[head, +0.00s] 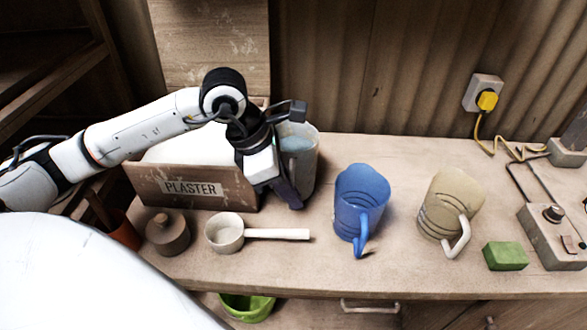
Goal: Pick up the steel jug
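A grey jug (305,158), which looks like the steel jug, stands on the bench just right of the plaster box, with something pale blue inside. My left gripper (289,196) reaches down in front of its left side and hides part of it, including any handle. The dark fingers are close to the jug, but I cannot tell whether they touch or hold it. A blue jug (358,198) and a beige jug (437,200) stand to the right, with handles facing the front. My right gripper is not in view.
The box marked PLASTER (150,185) stands behind a lidded pot (167,234) and a scoop (224,233) with a pale handle. A green block (505,256) and a control box (548,238) lie at right. The bench (400,152) is clear behind the blue and beige jugs.

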